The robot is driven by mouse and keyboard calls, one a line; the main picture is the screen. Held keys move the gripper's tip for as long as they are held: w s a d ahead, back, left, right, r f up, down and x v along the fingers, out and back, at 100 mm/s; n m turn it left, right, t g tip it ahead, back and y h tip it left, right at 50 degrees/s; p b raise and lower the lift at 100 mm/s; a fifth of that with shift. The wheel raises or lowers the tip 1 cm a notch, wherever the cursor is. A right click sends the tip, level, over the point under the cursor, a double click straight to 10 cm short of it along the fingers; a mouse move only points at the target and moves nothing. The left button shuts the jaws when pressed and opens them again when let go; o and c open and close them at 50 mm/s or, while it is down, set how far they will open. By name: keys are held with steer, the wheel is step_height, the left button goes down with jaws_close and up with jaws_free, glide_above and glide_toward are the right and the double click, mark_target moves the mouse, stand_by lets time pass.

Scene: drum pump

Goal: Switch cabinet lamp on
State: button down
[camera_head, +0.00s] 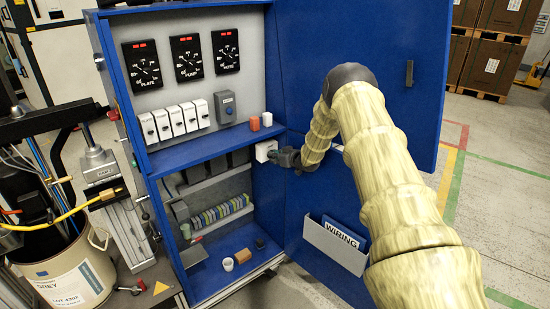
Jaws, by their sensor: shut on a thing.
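The blue cabinet (196,152) stands open, with gauges and switches in its upper part. A small white box (263,147), perhaps the lamp switch, sits at the right edge of the cabinet, just below the shelf. My gripper (275,157) reaches in from the right and is shut at this box. The fingertips are small and dark, so the exact part they grip is hard to see. No lit lamp is clear to me in the cabinet.
The open blue door (385,215) is close behind my arm and carries a grey pocket with a WIRING folder (341,235). A drum (75,275) stands at the lower left.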

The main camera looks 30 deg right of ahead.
steer(key=c, duration=1.5)
jaws_free()
steer(key=v, duration=1.2)
